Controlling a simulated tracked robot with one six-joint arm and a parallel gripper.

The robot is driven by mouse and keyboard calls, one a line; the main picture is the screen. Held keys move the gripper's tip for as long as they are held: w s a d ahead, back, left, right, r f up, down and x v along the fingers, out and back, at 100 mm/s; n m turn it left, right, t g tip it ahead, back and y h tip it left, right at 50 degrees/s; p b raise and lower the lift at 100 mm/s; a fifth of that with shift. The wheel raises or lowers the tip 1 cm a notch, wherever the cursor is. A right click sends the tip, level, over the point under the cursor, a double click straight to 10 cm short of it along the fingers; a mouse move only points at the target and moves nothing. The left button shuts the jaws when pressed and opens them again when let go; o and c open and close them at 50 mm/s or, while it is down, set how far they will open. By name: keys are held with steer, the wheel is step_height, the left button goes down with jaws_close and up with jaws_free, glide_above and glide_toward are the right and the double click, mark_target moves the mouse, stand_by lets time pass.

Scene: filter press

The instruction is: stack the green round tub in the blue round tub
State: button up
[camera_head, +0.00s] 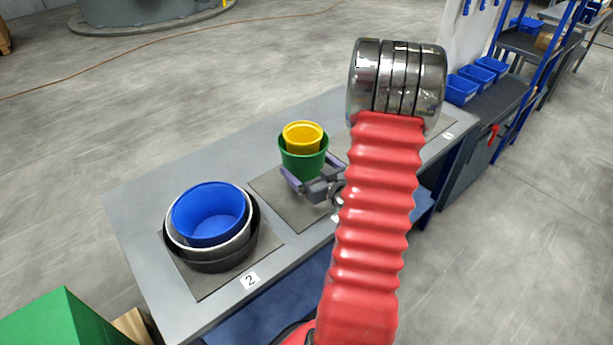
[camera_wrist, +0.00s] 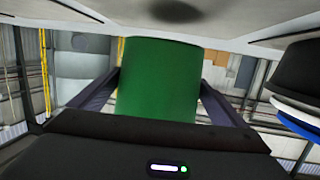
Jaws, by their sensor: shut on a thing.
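The green round tub (camera_head: 304,167) is between the fingers of my gripper (camera_head: 314,181), which is shut on it. A yellow tub (camera_head: 303,135) sits inside the green one. The wrist view, upside down, shows the green tub (camera_wrist: 160,80) between the two fingers; the yellow tub does not show there. I cannot tell whether the green tub touches the mat below. The blue round tub (camera_head: 210,212) is at the left, open side up, nested in a white tub (camera_head: 178,238) inside a black tub (camera_head: 215,265). Part of this stack shows at the right of the wrist view (camera_wrist: 300,75).
The left stack stands on a dark mat (camera_head: 210,288) by label 2. Another mat (camera_head: 268,188) lies below the green tub. The grey table (camera_head: 150,190) is otherwise clear at its back left. Shelves with blue bins (camera_head: 461,88) stand at right.

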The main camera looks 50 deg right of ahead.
steer(key=shift+f, duration=1.9)
steer(key=shift+f, duration=0.1)
steer(key=o, duration=0.8)
steer(key=shift+o, duration=0.2)
